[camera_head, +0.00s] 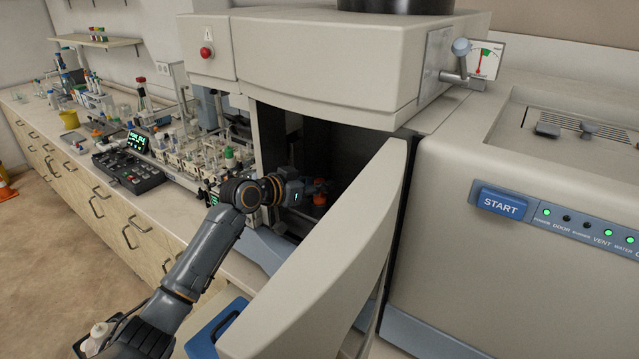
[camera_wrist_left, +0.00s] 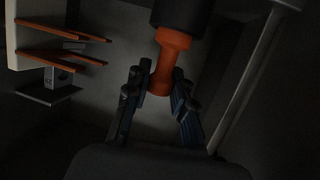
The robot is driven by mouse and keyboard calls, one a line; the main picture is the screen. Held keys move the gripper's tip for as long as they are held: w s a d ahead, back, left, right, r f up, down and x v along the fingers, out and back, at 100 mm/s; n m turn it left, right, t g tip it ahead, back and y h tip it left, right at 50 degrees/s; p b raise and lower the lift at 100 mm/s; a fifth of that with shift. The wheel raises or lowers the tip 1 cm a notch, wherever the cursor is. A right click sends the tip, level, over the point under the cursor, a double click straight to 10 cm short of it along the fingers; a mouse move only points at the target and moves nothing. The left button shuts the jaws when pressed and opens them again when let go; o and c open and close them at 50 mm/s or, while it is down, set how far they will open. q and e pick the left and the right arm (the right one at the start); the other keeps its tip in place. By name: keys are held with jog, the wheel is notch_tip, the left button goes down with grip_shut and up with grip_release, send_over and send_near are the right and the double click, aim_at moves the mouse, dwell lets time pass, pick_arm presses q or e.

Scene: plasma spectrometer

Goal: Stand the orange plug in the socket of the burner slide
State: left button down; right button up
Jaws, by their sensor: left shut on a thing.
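The orange plug (camera_head: 319,200) shows inside the dark open compartment of the spectrometer, at the tip of my left gripper (camera_head: 312,188). In the left wrist view, the plug (camera_wrist_left: 169,62) lies between the two fingers of my left gripper (camera_wrist_left: 161,92), which is shut on it. The plug's other end meets a dark cylinder (camera_wrist_left: 183,13); I cannot tell whether it touches or is only in line with it. The burner slide and its socket cannot be made out clearly in the dark. My right gripper is in neither view.
The curved open door (camera_head: 335,235) stands right of my left arm. A pale rod (camera_wrist_left: 250,80) and several orange bars (camera_wrist_left: 65,35) flank the gripper. Bench glassware and racks (camera_head: 205,150) stand to the left. The START button (camera_head: 502,202) is on the right housing.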

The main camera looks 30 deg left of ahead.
pick_arm(q)
jog(key=shift+f, duration=0.2)
jog(key=c, duration=1.1)
grip_release()
jog(key=shift+o, duration=0.2)
jog(key=shift+s, duration=0.1)
jog(key=v, duration=1.2)
